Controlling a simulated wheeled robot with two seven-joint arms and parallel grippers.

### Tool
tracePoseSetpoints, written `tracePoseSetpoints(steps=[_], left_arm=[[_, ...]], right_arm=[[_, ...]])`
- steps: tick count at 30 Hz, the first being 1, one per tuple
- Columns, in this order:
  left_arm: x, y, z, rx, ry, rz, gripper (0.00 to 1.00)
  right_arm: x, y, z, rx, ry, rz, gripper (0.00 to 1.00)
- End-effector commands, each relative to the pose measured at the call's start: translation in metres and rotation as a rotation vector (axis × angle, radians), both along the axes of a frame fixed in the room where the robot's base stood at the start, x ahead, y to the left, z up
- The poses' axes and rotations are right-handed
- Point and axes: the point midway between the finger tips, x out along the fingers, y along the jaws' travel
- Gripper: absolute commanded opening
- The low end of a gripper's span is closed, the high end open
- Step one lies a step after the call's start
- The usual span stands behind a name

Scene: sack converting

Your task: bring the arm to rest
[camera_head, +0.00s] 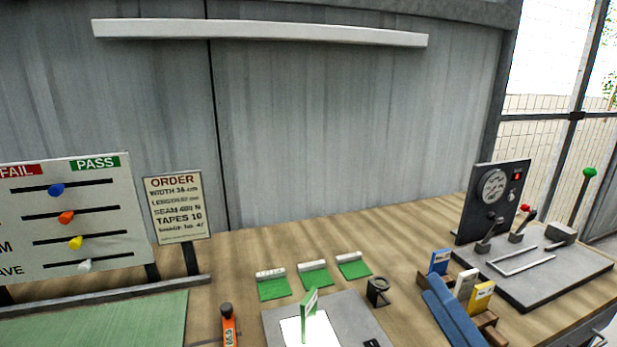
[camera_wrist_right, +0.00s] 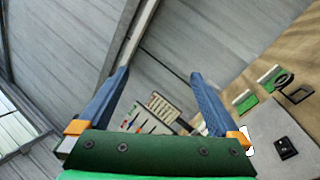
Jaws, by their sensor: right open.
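My right gripper (camera_wrist_right: 159,73) is open and empty in the right wrist view. Its two blue fingers stand well apart, with orange blocks at their bases and a green body below. The gripper points toward the back wall, with nothing between the fingertips. In the head view, a sloping blue bar at the lower right, in front of the card holder, looks like one finger of this gripper; the rest of it is out of frame. My left gripper does not show in either view.
The wooden bench (camera_head: 400,235) holds a gauge machine (camera_head: 492,190) at right, blue, white and yellow (camera_head: 480,296) cards, green pieces (camera_head: 314,274), a grey plate (camera_head: 350,310), a magnifier stand (camera_head: 377,290), an orange tool (camera_head: 228,325), an order sign (camera_head: 178,207) and a slider board (camera_head: 65,215).

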Motion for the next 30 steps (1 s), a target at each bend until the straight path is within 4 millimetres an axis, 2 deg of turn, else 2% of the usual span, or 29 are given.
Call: tracePoseSetpoints(steps=[2,4,5,6,8,9,12,13,16,21,26,30], left_arm=[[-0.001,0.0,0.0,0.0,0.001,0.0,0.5],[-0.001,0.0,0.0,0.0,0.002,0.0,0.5],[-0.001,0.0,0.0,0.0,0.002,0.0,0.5],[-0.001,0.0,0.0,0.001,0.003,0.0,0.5],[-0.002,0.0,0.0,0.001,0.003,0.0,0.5],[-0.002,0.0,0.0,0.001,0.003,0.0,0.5],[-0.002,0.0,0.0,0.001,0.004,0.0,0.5],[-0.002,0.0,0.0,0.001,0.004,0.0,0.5],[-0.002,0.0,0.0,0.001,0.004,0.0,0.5],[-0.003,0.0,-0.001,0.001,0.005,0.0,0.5],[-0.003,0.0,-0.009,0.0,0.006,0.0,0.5],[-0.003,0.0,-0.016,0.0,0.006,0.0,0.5]], right_arm=[[0.009,-0.026,-0.021,0.246,0.138,-0.086,0.99],[0.013,-0.051,-0.056,0.504,0.297,-0.185,0.99],[0.012,-0.06,-0.075,0.614,0.37,-0.231,0.99],[0.009,-0.069,-0.103,0.758,0.472,-0.295,0.99],[-0.004,-0.075,-0.149,0.965,0.631,-0.397,0.99],[-0.016,-0.074,-0.179,1.088,0.736,-0.466,0.99],[-0.053,-0.06,-0.239,1.331,0.972,-0.626,0.99],[-0.065,-0.054,-0.253,1.387,1.036,-0.67,0.99],[-0.106,-0.029,-0.29,1.538,1.236,-0.814,0.99],[-0.175,0.016,-0.326,1.687,1.537,-1.043,0.99],[-0.167,0.014,-0.4,1.658,1.55,-1.077,0.99],[-0.178,0.013,-0.468,1.636,1.576,-1.112,0.99]])
